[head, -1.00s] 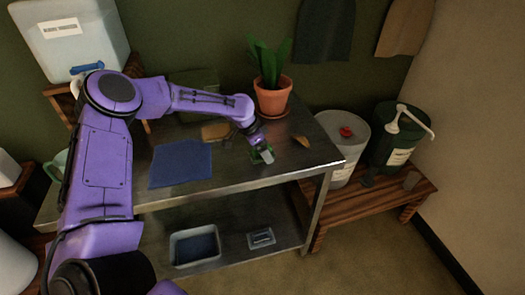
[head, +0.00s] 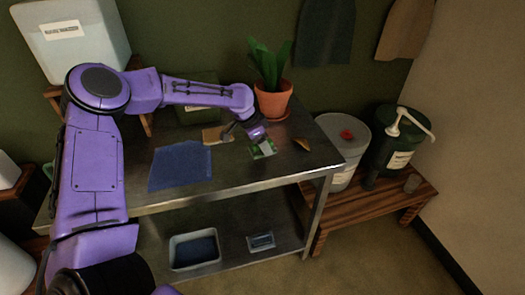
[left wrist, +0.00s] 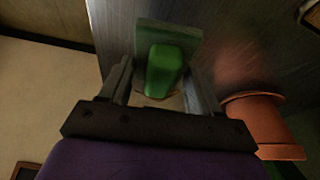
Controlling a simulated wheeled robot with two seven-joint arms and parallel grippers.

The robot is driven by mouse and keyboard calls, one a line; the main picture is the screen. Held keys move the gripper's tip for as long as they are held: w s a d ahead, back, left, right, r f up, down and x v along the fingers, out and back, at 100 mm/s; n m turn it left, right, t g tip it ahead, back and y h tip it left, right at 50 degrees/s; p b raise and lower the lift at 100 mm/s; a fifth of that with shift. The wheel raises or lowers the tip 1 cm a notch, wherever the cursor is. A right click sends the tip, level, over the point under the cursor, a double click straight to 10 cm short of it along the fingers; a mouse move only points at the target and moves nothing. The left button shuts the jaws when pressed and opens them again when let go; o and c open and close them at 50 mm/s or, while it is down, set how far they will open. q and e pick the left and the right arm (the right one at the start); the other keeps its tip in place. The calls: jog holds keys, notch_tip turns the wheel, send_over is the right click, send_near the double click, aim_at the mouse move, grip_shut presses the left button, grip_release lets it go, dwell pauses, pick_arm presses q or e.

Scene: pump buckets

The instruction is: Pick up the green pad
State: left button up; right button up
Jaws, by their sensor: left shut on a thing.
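The green pad (head: 264,150) shows in the head view near the right part of the metal table top, below the potted plant. In the left wrist view it is a flat green plate with a raised green block (left wrist: 165,70) between the fingers. My left gripper (left wrist: 160,78) is shut on this block; its arm reaches in from the left in the head view, and the gripper (head: 256,134) is above the pad. I cannot tell whether the pad touches the table. My right gripper is not in view.
A terracotta plant pot (head: 273,100) stands close behind the gripper and shows at the right in the left wrist view (left wrist: 262,125). A blue cloth (head: 180,166) and a tan sponge-like piece (head: 216,135) lie to the left. White and green buckets (head: 392,150) stand at right.

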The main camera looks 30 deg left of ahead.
pick_arm(q)
jog(key=s+d+r+p, duration=0.2)
jog(key=s+r+p, duration=0.1)
jog(key=s, duration=0.3)
jog(key=s+d+r+p, duration=0.2)
jog(key=s+r+p, duration=0.1)
jog(key=s+r, duration=0.3)
jog(key=shift+s+d, duration=0.35)
